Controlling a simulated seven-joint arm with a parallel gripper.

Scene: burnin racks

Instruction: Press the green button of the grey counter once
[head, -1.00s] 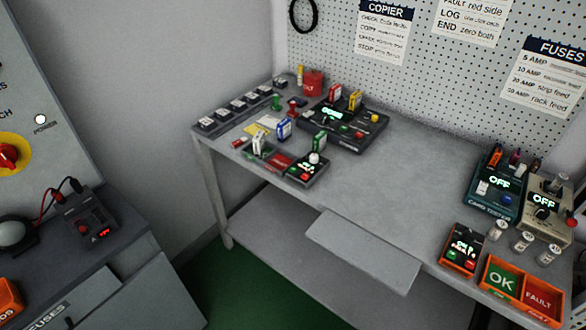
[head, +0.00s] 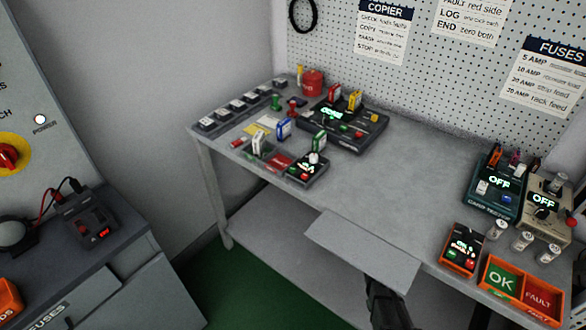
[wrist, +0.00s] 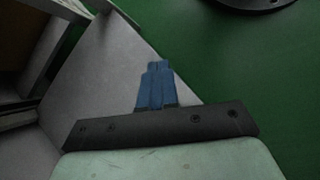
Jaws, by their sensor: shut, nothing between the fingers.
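The grey counter (head: 308,168) is a small dark box with a lit display, a pale knob and small coloured buttons along its front. It stands near the front edge of the bench, left of the middle. In the head view my dark arm shows at the bottom, in front of the bench and well right of the grey counter.
An orange counter (head: 463,249) stands at the bench's right front, beside the OK and FAULT trays (head: 502,279). A grey shelf board (head: 361,251) juts from the bench front. The copier (head: 345,124) stands behind the grey counter. The bench middle (head: 400,180) is clear.

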